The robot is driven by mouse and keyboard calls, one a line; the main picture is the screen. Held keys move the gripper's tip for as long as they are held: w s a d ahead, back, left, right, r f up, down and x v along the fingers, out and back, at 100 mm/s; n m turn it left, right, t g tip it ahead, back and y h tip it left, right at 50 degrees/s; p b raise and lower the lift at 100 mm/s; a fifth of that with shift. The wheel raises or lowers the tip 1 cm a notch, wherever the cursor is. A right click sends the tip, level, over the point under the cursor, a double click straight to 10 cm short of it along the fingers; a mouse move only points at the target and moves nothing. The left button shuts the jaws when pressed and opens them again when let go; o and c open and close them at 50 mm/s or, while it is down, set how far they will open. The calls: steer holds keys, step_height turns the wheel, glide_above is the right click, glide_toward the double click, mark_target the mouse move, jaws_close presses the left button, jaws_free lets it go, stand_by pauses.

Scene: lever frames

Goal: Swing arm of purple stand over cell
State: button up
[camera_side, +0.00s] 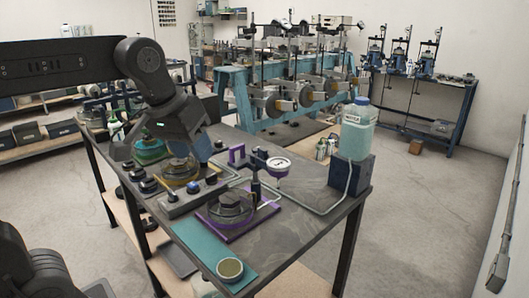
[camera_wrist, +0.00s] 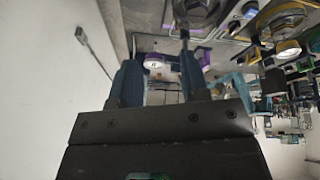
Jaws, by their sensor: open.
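The purple stand has a purple base plate (camera_side: 237,226) near the table's front, with a dark post rising from it. The round glass-like cell (camera_side: 231,205) sits on this plate. The stand's arm (camera_side: 258,161) lies behind the cell, with a purple bracket (camera_side: 237,155) at its left end and a white dial gauge (camera_side: 279,165) at its right; it is not over the cell. The dial also shows in the wrist view (camera_wrist: 153,61). My gripper (camera_side: 172,148) is open and empty, left of the stand and above the yellow cell. Its fingers (camera_wrist: 157,78) are apart in the wrist view.
A yellow-ringed cell (camera_side: 180,175) and a green-ringed cell (camera_side: 149,151) stand left of the purple one. A bottle (camera_side: 358,130) stands on a blue block (camera_side: 350,174) at the right, with tubing on the table. A tin (camera_side: 230,269) lies on a teal mat (camera_side: 197,247) in front.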

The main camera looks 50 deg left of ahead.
steer(key=w+a+r+n+g, duration=0.1)
steer(key=w+r+n, duration=0.2)
steer(key=w, duration=0.4)
steer(key=w+a+r+n+g, duration=0.1)
steer(key=w+a+r+n, duration=0.15)
steer(key=w, duration=0.45)
steer(key=n+g, duration=0.2)
steer(key=n, duration=0.6)
glide_above(264, 150)
steer(key=shift+f, duration=2.1)
steer(key=shift+m, duration=0.25)
step_height(264, 150, down, 13)
steer(key=shift+w+r, duration=0.1)
steer(key=shift+c, duration=0.3)
jaws_close()
